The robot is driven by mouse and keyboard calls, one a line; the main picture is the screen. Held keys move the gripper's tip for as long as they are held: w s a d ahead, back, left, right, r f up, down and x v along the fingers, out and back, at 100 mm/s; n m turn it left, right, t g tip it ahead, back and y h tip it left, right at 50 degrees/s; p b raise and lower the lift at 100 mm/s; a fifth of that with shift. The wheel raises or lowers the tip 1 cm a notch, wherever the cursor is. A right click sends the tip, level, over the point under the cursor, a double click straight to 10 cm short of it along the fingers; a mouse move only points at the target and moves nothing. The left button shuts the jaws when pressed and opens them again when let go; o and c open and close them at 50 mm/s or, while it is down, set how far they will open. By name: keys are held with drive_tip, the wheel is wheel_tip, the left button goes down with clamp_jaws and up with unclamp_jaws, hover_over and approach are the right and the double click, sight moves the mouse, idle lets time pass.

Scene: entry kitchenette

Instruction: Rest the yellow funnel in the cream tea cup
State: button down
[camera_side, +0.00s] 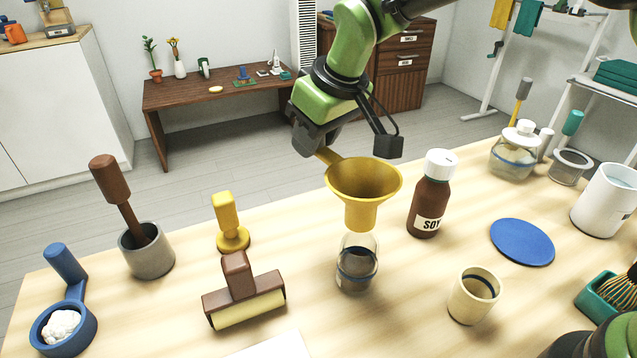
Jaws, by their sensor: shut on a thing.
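The yellow funnel (364,184) is upright, wide mouth up, with a short handle on its left side. My gripper (323,148) is shut on that handle. The funnel's spout is in line with the neck of a clear glass bottle (357,264) that has a dark blue band. I cannot tell whether the spout sits in the bottle's neck or just above it. The cream tea cup (473,296), with a dark blue line inside its rim, stands upright on the table to the right and nearer the camera. Its visible inside looks empty.
A brown soy bottle (430,195) stands right of the funnel. A blue disc (522,242) lies behind the cup to the right. A brown roller (243,292), yellow stamp (230,222) and grey mortar (147,252) stand left. A teal brush holder (603,297) is at the right edge.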

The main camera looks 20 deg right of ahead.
wheel_tip(320, 180, down, 8)
drive_tip(key=shift+r, duration=0.15)
idle(0.4)
drive_tip(key=c, duration=0.8)
unclamp_jaws()
drive_tip(key=shift+f, duration=0.2)
drive_tip(key=shift+r, duration=0.15)
drive_tip(key=v, duration=0.9)
drive_tip(key=shift+a+r, duration=0.15)
drive_tip(key=shift+r, duration=0.3)
